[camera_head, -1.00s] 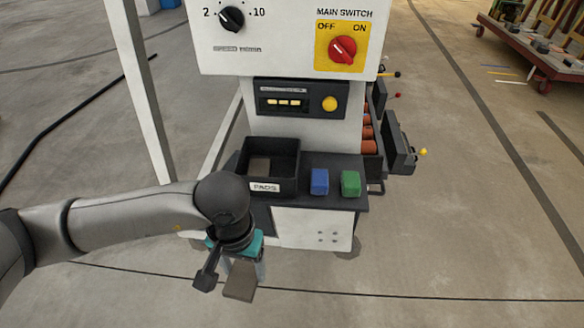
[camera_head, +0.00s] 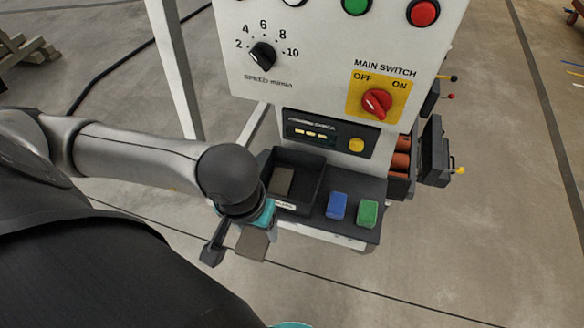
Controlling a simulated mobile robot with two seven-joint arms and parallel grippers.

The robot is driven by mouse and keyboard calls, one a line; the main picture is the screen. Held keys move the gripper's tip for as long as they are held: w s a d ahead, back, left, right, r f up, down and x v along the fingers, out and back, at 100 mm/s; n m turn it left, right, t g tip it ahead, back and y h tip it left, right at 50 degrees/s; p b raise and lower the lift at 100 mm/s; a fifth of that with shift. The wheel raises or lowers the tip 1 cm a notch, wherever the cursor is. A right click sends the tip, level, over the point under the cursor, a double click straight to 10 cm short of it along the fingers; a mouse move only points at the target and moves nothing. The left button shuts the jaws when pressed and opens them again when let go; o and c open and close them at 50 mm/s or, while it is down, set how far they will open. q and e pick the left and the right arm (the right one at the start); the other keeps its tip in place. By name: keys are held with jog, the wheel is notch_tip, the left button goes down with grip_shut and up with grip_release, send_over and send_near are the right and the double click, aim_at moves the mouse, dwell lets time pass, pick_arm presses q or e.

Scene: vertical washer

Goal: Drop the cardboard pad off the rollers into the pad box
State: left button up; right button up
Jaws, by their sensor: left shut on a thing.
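My left gripper (camera_head: 233,242) is shut on a flat brown cardboard pad (camera_head: 252,243). It holds the pad in front of and a little left of the black pad box (camera_head: 312,185), outside its rim. The pad box is open at the top, with a white label on its front wall, partly covered by my arm. A second brown pad (camera_head: 281,181) lies inside the box. The rollers (camera_head: 401,152) show as orange-brown cylinders at the right side of the machine. My right gripper is not in view.
A blue block (camera_head: 337,205) and a green block (camera_head: 368,213) stand right of the pad box on the dark shelf (camera_head: 350,231). The white control panel (camera_head: 330,40) with its red main switch (camera_head: 377,103) rises behind. The floor at right is mostly clear.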

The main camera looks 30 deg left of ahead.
pick_arm(q)
jog(key=w+a+b, duration=0.2)
jog(key=w, duration=0.7)
jog(key=w+a+b, duration=0.2)
jog(key=w+b, duration=0.1)
jog(key=w, duration=0.5)
notch_tip(320, 180, down, 7)
jog(key=w, duration=0.1)
jog(key=shift+a, duration=0.15)
jog(key=shift+f+b, duration=0.15)
jog(key=shift+b, duration=0.15)
jog(key=shift+f+b, duration=0.45)
jog(key=shift+b, duration=0.1)
jog(key=o, duration=1.3)
jog(key=shift+r, duration=0.15)
